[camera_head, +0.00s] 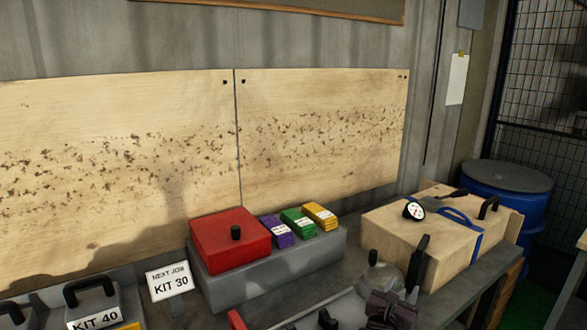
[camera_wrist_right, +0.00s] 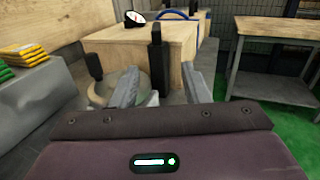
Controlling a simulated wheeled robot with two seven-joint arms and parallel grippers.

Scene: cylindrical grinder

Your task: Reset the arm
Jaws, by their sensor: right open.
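My right gripper (camera_head: 394,293) is at the lower right of the head view, low over the bench. Its dark purple body shows at the bottom edge. In the right wrist view, its two grey fingers (camera_wrist_right: 162,88) stand apart with nothing held between them. Beyond the fingers are a rounded grey part with a black knob (camera_wrist_right: 94,66) and an upright black handle (camera_wrist_right: 155,62). Whether the fingers touch either one is hard to tell. My left gripper is not in view.
A wooden case (camera_head: 395,232) with a dial gauge (camera_head: 414,210) stands right on the bench. A red box (camera_head: 228,245) and purple, green and yellow packs (camera_head: 320,216) sit on a grey block. A blue barrel (camera_head: 508,195) is behind.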

